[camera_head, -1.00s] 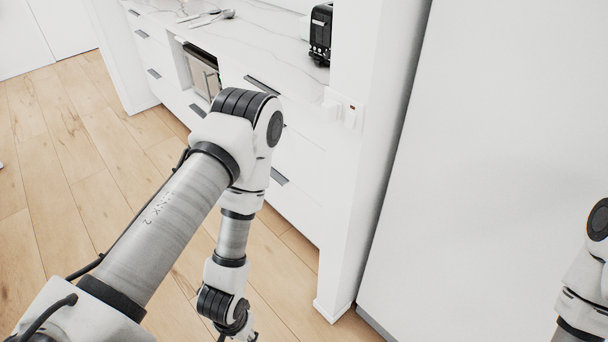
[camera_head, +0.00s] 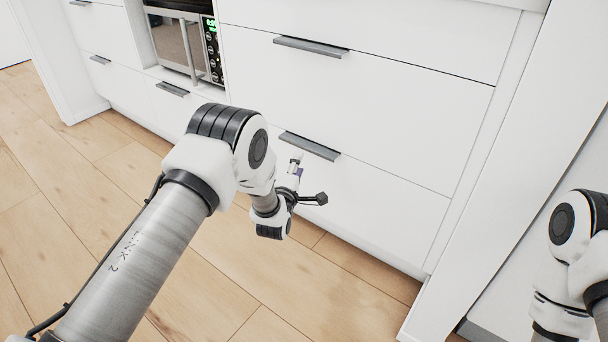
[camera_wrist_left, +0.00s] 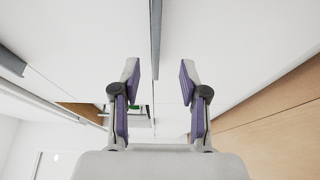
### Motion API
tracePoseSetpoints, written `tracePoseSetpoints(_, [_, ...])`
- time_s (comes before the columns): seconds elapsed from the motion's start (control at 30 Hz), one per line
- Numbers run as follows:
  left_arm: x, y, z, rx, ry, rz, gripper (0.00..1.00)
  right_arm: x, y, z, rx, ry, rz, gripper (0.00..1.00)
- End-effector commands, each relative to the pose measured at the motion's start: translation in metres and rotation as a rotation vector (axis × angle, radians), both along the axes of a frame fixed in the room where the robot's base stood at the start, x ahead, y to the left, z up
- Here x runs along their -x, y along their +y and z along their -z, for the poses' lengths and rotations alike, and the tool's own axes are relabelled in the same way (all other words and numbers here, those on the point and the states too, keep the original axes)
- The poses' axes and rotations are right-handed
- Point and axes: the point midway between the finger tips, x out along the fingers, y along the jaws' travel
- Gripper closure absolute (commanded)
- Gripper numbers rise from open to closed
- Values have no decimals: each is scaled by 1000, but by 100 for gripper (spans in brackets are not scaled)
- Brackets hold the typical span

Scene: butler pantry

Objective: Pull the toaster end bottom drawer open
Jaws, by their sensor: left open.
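The right-hand bottom drawer (camera_head: 385,205) is white and sits flush with the cabinet front. Its grey bar handle (camera_head: 309,146) runs along the top edge. My left gripper (camera_head: 297,168) is just in front of this drawer, below the handle's left end in the head view and partly hidden by my arm. In the left wrist view my left gripper (camera_wrist_left: 158,72) is open, turned sideways. The handle (camera_wrist_left: 155,38) lies in line with the gap between its fingers, apart from both pads. My right gripper is out of view.
An upper drawer (camera_head: 380,85) with its own handle (camera_head: 311,47) is above. A microwave (camera_head: 185,45) sits in a niche to the left, with another drawer handle (camera_head: 172,89) below it. Wooden floor (camera_head: 120,270) is clear in front. A white side panel (camera_head: 490,220) stands at right.

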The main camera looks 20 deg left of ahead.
Motion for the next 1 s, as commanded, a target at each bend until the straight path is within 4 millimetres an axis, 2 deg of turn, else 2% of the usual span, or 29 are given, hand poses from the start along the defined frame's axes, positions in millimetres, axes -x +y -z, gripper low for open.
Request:
tracePoseSetpoints(0.4, [-67,3,2,4,-5,0,56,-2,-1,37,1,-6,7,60])
tracePoseSetpoints(0.53, [-76,3,-1,4,-3,0,56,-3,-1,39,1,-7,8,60])
tracePoseSetpoints(0.73, [-77,3,-2,4,-1,0,56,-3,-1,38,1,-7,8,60])
tracePoseSetpoints(0.8, [-77,3,-2,3,-1,0,81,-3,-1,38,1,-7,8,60])
tracePoseSetpoints(0.87, [-77,4,-2,3,-1,0,100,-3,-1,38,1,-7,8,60])
tracePoseSetpoints(1.0, [-76,4,-2,3,-1,0,100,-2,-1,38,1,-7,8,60])
